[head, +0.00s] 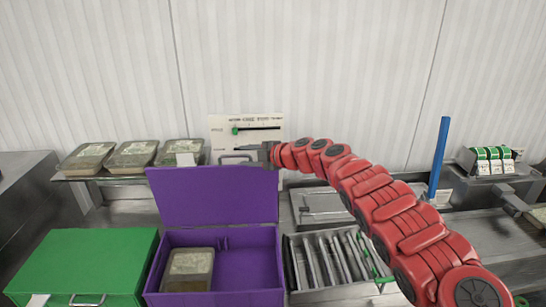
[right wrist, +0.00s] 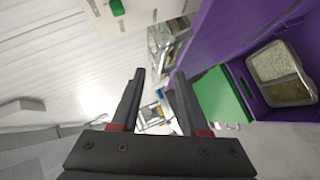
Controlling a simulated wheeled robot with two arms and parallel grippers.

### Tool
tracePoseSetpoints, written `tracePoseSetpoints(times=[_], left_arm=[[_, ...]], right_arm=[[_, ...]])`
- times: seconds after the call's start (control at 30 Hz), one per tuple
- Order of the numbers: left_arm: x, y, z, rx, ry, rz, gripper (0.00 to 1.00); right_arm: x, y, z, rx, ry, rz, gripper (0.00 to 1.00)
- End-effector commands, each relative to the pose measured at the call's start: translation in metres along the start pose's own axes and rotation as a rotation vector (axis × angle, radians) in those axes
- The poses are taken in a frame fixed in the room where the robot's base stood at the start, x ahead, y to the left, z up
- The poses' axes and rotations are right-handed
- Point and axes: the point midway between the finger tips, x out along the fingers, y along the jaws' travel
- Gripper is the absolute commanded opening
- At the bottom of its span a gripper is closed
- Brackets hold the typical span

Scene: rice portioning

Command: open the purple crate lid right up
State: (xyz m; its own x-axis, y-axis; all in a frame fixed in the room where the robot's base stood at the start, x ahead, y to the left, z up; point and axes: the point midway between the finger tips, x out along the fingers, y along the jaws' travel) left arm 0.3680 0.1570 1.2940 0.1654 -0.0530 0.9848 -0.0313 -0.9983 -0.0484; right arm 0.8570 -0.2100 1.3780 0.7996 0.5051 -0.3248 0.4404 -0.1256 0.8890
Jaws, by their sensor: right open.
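The purple crate (head: 222,240) stands on the counter, and its purple lid (head: 212,195) stands up, roughly upright, along the back edge. A clear-topped tray of food (head: 188,268) sits inside at the left; it also shows in the right wrist view (right wrist: 280,72). My right gripper (head: 250,153) is at the lid's top edge, near its right end. Its jaws (right wrist: 159,74) are open with nothing held between them. The lid shows beside the right-hand finger in the right wrist view (right wrist: 212,48). My left gripper is out of view.
A closed green crate (head: 85,258) stands left of the purple one. A rack of metal dividers (head: 330,262) is at its right. Filled trays (head: 133,154) stand on a back shelf beside a white panel with a green slider (head: 240,130). A blue post (head: 438,157) rises at the right.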

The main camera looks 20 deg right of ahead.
Motion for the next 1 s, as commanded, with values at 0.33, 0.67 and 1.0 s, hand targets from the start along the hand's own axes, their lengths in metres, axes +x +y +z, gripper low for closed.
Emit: tracePoseSetpoints(times=[0.33, 0.67, 1.0], left_arm=[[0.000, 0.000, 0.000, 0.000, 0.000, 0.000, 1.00], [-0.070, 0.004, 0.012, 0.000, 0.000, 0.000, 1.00], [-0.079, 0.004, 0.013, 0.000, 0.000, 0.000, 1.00]], right_arm=[[-0.049, 0.000, 0.001, 0.000, -0.004, 0.003, 0.45], [-0.074, -0.008, 0.002, -0.002, 0.001, 0.003, 0.45], [-0.104, -0.002, -0.001, 0.002, 0.000, -0.002, 0.45]])
